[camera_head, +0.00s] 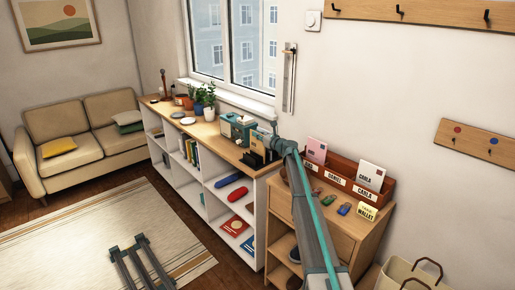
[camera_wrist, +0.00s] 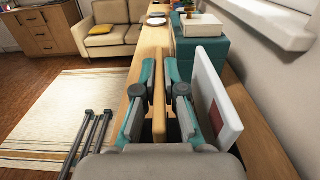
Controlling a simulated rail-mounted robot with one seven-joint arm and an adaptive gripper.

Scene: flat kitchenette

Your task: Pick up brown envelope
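The brown envelope (camera_wrist: 159,105) shows almost edge-on in the wrist view, upright between the two fingers of my gripper (camera_wrist: 161,70). The fingers are drawn close together, with their pads against its two sides. In the head view the tan envelope (camera_head: 257,138) stands near a black holder (camera_head: 254,159) at the near end of the white shelf's wooden top. My gripper (camera_head: 264,134) reaches it from the right there. The envelope's lower edge is hidden, so I cannot tell whether it is clear of the holder.
A white panel with a reddish patch (camera_wrist: 216,98) stands close right of my gripper. A teal box-like appliance (camera_head: 238,127) is just beyond on the shelf top (camera_head: 205,130). Potted plants (camera_head: 207,98) stand farther along. A letter rack (camera_head: 338,182) sits on the wooden cabinet. The window wall is behind.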

